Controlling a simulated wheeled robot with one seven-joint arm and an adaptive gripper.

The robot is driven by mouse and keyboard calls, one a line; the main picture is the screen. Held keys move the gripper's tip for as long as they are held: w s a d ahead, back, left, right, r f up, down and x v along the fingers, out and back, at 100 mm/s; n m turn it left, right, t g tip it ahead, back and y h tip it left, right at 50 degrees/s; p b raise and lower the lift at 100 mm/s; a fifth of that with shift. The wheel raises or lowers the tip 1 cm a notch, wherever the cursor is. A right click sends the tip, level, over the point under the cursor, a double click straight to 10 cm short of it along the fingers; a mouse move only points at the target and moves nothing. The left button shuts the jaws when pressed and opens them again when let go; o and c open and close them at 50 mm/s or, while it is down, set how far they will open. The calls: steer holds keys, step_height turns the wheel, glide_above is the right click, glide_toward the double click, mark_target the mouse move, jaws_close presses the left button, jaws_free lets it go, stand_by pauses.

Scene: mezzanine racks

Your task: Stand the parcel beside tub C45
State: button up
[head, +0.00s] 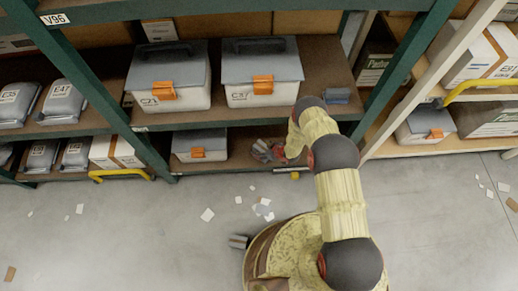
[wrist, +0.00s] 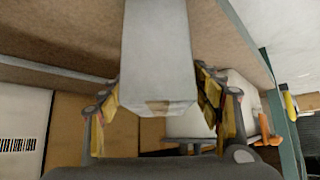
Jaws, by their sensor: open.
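My gripper (head: 268,151) reaches into the lower shelf bay, right of a small white tub with a grey lid and orange latch (head: 199,147). In the wrist view my gripper (wrist: 158,105) is open, with its yellow-padded fingers on either side of a plain grey box-like parcel (wrist: 158,55). I cannot tell whether the fingers touch it. In the head view the parcel is mostly hidden by the gripper. A white tub with an orange latch (wrist: 240,95) shows to the right in the wrist view. I cannot clearly read C45 on any tub.
Two larger tubs, the left marked C21 (head: 167,83) and one beside it (head: 262,80), stand on the shelf above. A green upright (head: 123,115) and a shelf board (wrist: 60,30) bound the bay. Paper scraps (head: 207,215) lie on the floor.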

steer(key=v, duration=1)
steer(key=shift+d+r, duration=0.1)
steer(key=shift+r, duration=0.05)
